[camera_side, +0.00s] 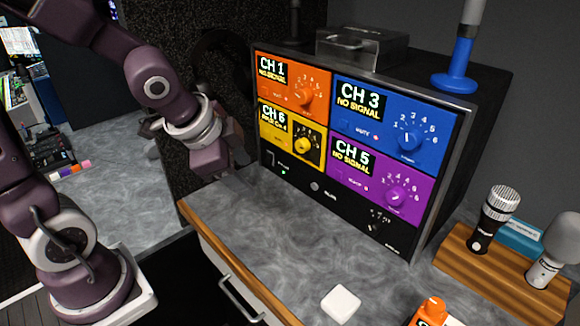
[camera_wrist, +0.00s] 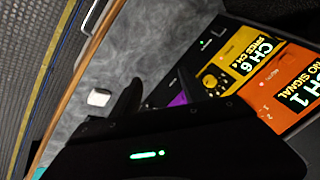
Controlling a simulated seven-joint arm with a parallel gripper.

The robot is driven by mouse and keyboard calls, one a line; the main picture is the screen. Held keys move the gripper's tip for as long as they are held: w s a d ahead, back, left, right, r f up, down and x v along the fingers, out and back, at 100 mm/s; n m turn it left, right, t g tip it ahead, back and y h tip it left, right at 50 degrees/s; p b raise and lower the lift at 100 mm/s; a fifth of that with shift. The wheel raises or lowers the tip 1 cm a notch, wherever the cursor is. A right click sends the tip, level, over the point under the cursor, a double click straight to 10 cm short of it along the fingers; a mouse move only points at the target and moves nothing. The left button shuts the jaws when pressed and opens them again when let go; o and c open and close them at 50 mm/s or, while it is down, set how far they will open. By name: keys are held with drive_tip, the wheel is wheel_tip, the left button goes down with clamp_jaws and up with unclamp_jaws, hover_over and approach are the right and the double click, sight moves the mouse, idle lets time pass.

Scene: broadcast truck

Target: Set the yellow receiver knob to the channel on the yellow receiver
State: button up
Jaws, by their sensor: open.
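The yellow receiver (camera_side: 277,139) is the lower left panel of the rack in the side view. Its screen reads CH 6, with a smaller line reading FREE CH 4 in the wrist view. Its round yellow knob (camera_side: 304,145) sits on a dark dial at the panel's right; the pointer direction is too small to tell. The wrist view shows the yellow receiver (camera_wrist: 243,62) and the knob (camera_wrist: 210,81), partly behind my gripper. My gripper (camera_side: 238,150) is open and empty, left of the rack and apart from the knob. Its dark fingers (camera_wrist: 160,82) show in the wrist view.
Orange (camera_side: 293,81), blue (camera_side: 395,115) and purple (camera_side: 378,181) receivers with knobs surround the yellow one. A blue-based antenna (camera_side: 456,72) stands on the rack. Microphones in a wooden holder (camera_side: 490,272) are at the right.

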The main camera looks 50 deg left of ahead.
sight(299, 147)
drive_tip(key=w+d+f+m+h, duration=0.4)
drive_tip(key=w+d+f+m, duration=0.15)
drive_tip(key=f, duration=0.35)
drive_tip(key=w+d+m+t+h, duration=0.1)
drive_tip(key=w+d+t+h, duration=0.3)
drive_tip(key=w+d+h, duration=0.25)
drive_tip(key=w+a+r+n+t+y, duration=0.2)
drive_tip(key=a+r+n+t+y, duration=0.25)
drive_tip(key=a+n+t, duration=0.35)
drive_tip(key=w+a+r+n+t+y, duration=0.1)
drive_tip(key=a+r+n+t+y, duration=0.2)
drive_tip(key=a+n+t+y, duration=0.45)
drive_tip(key=f+g, duration=0.1)
drive_tip(key=f, duration=0.1)
drive_tip(key=a+f+g+h, duration=0.1)
drive_tip(key=f, duration=0.1)
drive_tip(key=f+g, duration=0.1)
drive_tip(key=f, duration=0.1)
drive_tip(key=shift+w+a+f+m+h, duration=0.25)
drive_tip(key=shift+a+f+m+h, duration=0.05)
drive_tip(key=shift+a+h, duration=0.05)
drive_tip(key=shift+x, duration=0.9)
drive_tip(key=shift+w+r, duration=0.35)
drive_tip(key=shift+w, duration=0.1)
clamp_jaws()
